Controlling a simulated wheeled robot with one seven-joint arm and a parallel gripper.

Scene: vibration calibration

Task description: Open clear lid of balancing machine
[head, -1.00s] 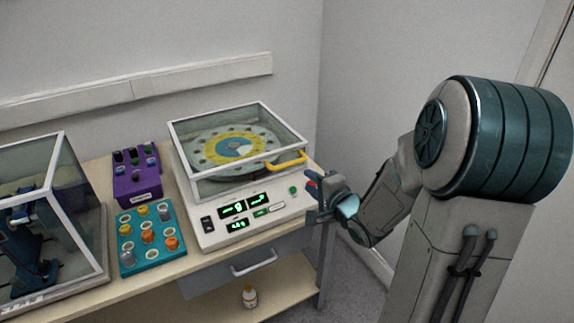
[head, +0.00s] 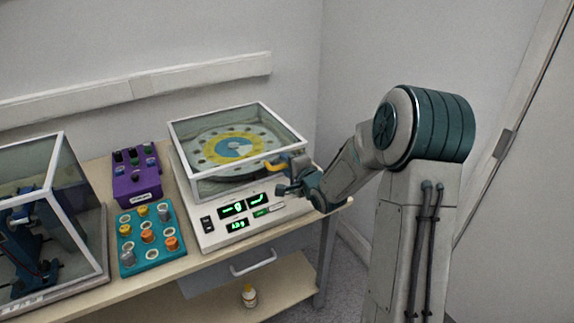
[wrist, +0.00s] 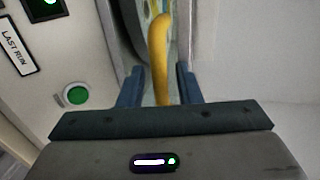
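The balancing machine (head: 212,236) stands on the bench with its clear lid (head: 183,160) closed over a disc with a yellow ring. The yellow handle (head: 273,167) is on the lid's front right. My gripper (head: 285,178) is at the handle, in front of the lid. In the wrist view the yellow handle (wrist: 158,55) runs between the two open blue fingers (wrist: 160,85), with a gap on each side. My gripper partly hides the handle in the head view.
A teal tray (head: 126,262) of small weights and a purple box (head: 137,186) stand left of the machine. A glass-sided case (head: 70,178) is at far left. A green button (wrist: 76,95) is close to my gripper. The wall is behind.

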